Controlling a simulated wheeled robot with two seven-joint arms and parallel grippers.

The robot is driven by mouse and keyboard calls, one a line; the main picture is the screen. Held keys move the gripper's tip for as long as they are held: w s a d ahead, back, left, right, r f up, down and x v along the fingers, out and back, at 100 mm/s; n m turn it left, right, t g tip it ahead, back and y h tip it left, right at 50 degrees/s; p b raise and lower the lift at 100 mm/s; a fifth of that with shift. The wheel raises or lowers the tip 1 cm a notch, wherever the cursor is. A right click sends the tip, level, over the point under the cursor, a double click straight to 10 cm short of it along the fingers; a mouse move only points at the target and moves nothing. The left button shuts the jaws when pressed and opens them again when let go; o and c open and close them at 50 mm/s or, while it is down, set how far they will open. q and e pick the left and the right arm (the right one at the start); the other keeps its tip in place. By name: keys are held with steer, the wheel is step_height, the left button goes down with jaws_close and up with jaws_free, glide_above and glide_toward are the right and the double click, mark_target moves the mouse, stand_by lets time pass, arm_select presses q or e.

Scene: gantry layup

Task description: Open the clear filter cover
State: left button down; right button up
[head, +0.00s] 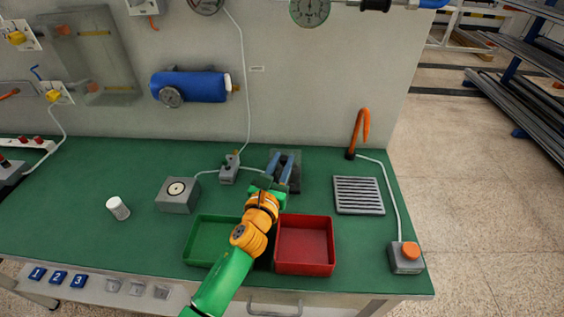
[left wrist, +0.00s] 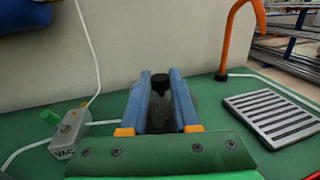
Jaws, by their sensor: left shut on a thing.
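My left gripper (head: 284,168) reaches over the bench with its blue fingers pointing at the wall. In the left wrist view the fingers (left wrist: 161,98) stand on either side of a black knob (left wrist: 160,81) and are shut on it. Below and around the knob is a dark grey, partly see-through piece, apparently the clear filter cover (head: 293,181). It sits on the green bench behind the trays. The fingers and wrist hide much of it, and I cannot tell whether it is raised. My right gripper is out of view.
A green tray (head: 203,240) and a red tray (head: 304,246) lie under my left arm. A slotted grille (head: 358,195) and orange hook (head: 361,128) are right. A grey vacuum box (head: 229,170) with a hose is close left. A clear panel (head: 100,52) hangs on the wall.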

mark_target(284, 151)
arm_select(q)
steer(key=shift+r, duration=0.1)
stand_by(0.6)
steer(key=shift+w+r, duration=0.35)
steer(key=shift+w+r+p, duration=0.25)
steer(key=shift+w+r, duration=0.05)
steer(key=shift+w, duration=0.25)
steer(key=shift+w+r+p, duration=0.2)
steer(key=shift+w+r, duration=0.1)
steer(key=shift+w, duration=0.2)
steer(key=shift+w+r, duration=0.3)
steer(key=shift+w, duration=0.45)
steer(key=shift+w+r+b, duration=0.2)
steer(key=shift+w+b, duration=0.1)
steer(key=shift+w, duration=0.45)
steer(key=shift+w+r+b, duration=0.2)
steer(key=shift+w+b, duration=0.1)
steer(key=shift+w, duration=0.45)
steer(key=c, duration=0.7)
jaws_free()
steer(key=shift+o, duration=0.2)
